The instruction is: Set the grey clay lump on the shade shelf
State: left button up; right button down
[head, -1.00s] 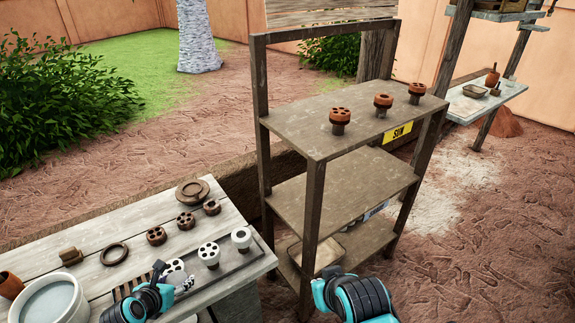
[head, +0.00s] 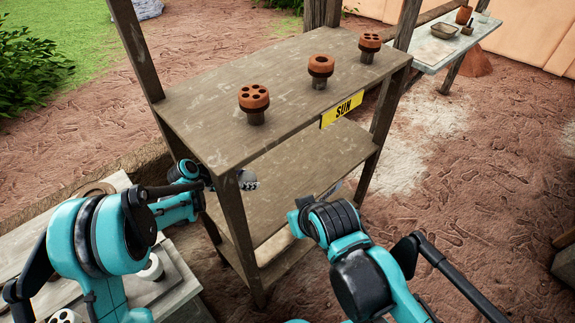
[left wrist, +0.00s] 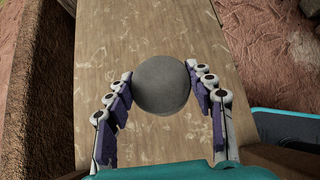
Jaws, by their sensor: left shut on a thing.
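The grey clay lump (left wrist: 163,84) is a smooth round ball between the two fingers of my left gripper (left wrist: 160,73) in the left wrist view. My left gripper is shut on it. In the head view my left gripper (head: 248,182) is partly hidden behind the rack's front left post, in the gap between the top and middle boards. The lump is not clearly visible there. The middle shelf (head: 285,195) lies below the top board and looks bare. The left wrist view shows a bare board (left wrist: 150,35) beneath the lump. My right gripper is out of sight.
The top board (head: 215,115), with a yellow SUN label (head: 342,109), bears three fired orange pieces on stands, one being the nearest piece (head: 254,97). The rack's front left post (head: 236,225) stands close to my left gripper. A workbench (head: 185,290) is at lower left.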

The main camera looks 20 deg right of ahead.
pick_arm(q)
jog(key=shift+m+g, duration=0.8)
jog(key=shift+m, duration=0.1)
jog(key=b+x, duration=0.1)
jog(key=x, duration=0.2)
jog(key=s+x, duration=0.1)
jog(key=x, duration=0.2)
jog(key=f+b+x, duration=0.1)
jog(key=x, duration=0.2)
jog(key=shift+s+a+r+b, duration=0.1)
jog(key=shift+s+a+b, duration=0.2)
jog(key=shift+a, duration=0.05)
jog(key=shift+f+b, duration=0.65)
jog(key=shift+f, duration=1.3)
jog(key=shift+f, duration=0.15)
jog(key=o, duration=1.4)
jog(key=shift+o, duration=0.2)
